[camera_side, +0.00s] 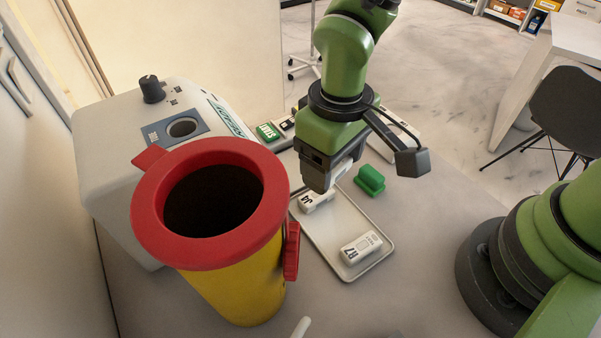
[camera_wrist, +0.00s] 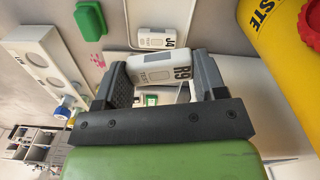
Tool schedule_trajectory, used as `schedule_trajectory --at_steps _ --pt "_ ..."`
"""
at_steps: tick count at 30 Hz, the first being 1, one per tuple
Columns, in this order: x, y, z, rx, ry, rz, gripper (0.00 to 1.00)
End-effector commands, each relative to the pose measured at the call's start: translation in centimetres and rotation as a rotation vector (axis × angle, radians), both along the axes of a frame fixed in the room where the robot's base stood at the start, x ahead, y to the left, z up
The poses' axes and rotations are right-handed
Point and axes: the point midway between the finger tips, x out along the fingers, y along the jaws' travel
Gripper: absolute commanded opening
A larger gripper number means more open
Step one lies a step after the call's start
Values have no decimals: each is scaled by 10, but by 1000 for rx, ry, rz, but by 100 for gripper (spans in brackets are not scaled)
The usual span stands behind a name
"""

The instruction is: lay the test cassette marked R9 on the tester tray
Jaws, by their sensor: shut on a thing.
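My gripper (camera_side: 324,180) is shut on the white cassette marked R9 (camera_wrist: 160,68), which sits between the two fingers in the wrist view. In the side view the held cassette is mostly hidden by the gripper. My gripper hangs over the far end of a pale rimmed tray (camera_side: 330,226). A white cassette that seems marked J4 (camera_wrist: 157,38) lies on this tray at the far end, close to my gripper; it also shows in the side view (camera_side: 318,201). Another white cassette, marked R7 or similar (camera_side: 361,247), lies at the tray's near end.
A yellow bin with a red rim (camera_side: 235,280) stands left of the tray. Behind it is a grey machine (camera_side: 110,135) with a black knob. A small green block (camera_side: 369,181) stands right of the tray. A device with a green START label (camera_side: 268,132) is behind.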

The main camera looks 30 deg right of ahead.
Motion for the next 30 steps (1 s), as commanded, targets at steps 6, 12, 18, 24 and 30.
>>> schedule_trajectory --at_steps 6,12,18,24,30 --pt "41 -2 0 -1 -1 411 42" --pt "75 -9 2 -1 1 796 42" --pt "101 -17 4 0 0 1113 42" --pt "113 -22 5 1 0 1280 42" --pt "114 -24 -24 3 7 1315 42"
